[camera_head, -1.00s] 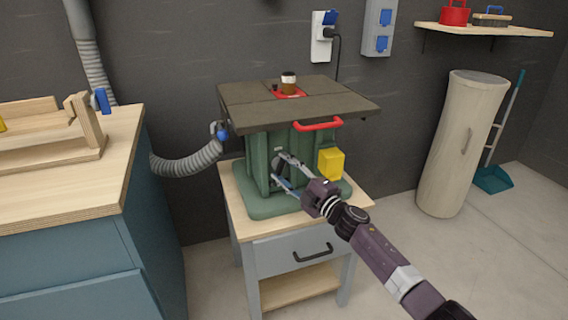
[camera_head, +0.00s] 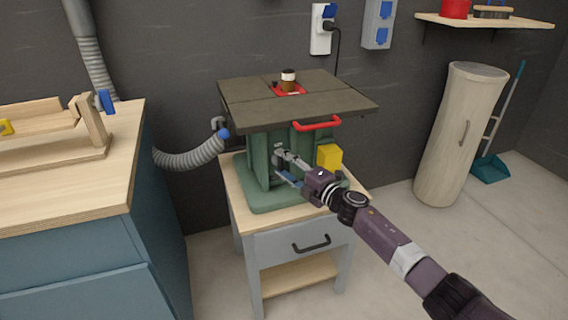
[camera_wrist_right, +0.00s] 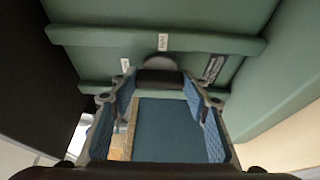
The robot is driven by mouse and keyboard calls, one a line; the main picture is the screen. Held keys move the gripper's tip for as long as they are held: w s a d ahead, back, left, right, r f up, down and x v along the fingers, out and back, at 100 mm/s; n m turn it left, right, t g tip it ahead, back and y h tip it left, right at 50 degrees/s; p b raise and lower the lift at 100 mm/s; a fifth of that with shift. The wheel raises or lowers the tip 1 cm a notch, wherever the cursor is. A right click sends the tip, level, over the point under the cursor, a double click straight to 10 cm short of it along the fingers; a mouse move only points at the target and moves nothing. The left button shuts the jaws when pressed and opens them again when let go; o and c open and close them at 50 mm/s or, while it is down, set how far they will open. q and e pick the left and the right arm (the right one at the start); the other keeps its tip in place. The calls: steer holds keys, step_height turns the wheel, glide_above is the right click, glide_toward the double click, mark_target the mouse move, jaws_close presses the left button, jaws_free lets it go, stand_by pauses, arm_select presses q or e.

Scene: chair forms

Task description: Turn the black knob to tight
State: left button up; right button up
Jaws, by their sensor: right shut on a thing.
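The green machine (camera_head: 258,165) with a dark top stands on a small cabinet. My right gripper (camera_head: 283,165) reaches its front face, and its arm comes in from the lower right. In the right wrist view the black knob (camera_wrist_right: 160,80) lies between the tips of my right gripper (camera_wrist_right: 160,92), on the green panel. The gripper is shut on the knob. A grey rounded part (camera_wrist_right: 163,64) shows just beyond it. Small labels sit around the knob, too small to read. In the head view the gripper hides the knob. My left gripper is not in view.
A red handle (camera_head: 317,123) juts from the machine above my gripper, and a yellow box (camera_head: 329,157) sits to its right. A grey hose (camera_head: 190,155) joins at the left. A workbench (camera_head: 60,190) stands left.

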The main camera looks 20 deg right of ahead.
steer(key=shift+f, duration=0.15)
steer(key=o, duration=1.2)
steer(key=shift+c, duration=0.2)
steer(key=shift+s, duration=0.1)
steer(key=v, duration=1.2)
